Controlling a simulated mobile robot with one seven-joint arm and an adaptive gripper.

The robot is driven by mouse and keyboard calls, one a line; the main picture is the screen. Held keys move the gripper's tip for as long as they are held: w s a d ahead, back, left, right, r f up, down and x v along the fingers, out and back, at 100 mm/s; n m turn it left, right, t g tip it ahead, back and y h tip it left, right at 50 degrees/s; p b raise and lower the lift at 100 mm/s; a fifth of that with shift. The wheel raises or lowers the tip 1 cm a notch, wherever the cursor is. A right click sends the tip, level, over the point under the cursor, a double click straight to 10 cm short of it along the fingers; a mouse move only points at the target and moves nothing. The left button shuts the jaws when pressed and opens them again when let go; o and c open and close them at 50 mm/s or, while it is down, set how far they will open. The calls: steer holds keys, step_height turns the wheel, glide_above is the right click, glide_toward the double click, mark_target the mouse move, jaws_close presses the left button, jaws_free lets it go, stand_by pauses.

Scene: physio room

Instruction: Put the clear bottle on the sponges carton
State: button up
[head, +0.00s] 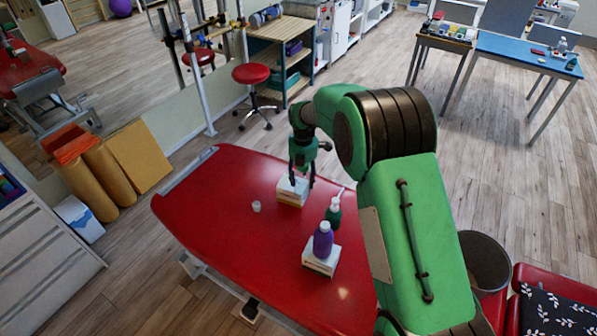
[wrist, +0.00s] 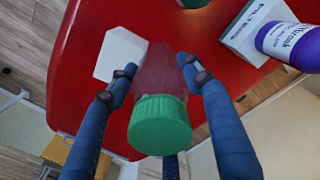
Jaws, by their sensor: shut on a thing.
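My gripper (head: 301,181) reaches down over the red treatment table. In the wrist view its fingers (wrist: 157,75) are closed on both sides of a see-through bottle (wrist: 158,82) with a green ribbed cap (wrist: 160,125). The bottle is hard to make out in the head view. A white carton (head: 291,193) lies at the gripper; it also shows in the wrist view (wrist: 120,55), just left of the bottle. Its label is not readable, so I cannot confirm it is the sponges carton. I cannot tell whether bottle and carton touch.
A purple bottle (head: 323,240) stands on another white carton (head: 320,262), whose print seems to begin "FILTE". A green pump bottle (head: 333,214) stands between the cartons. A small white cup (head: 256,206) is left. The red table (head: 225,195) is clear at its left end.

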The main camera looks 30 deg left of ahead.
steer(key=w+a, duration=0.5)
steer(key=w, duration=0.1)
steer(key=shift+a+f, duration=0.25)
steer(key=shift+f, duration=0.1)
steer(key=shift+f+b, duration=0.5)
steer(key=shift+f, duration=1.3)
steer(key=shift+f, duration=0.1)
steer(key=o, duration=1.2)
step_height(320, 180, up, 12)
steer(key=shift+r+p, duration=0.15)
steer(key=shift+p, duration=0.6)
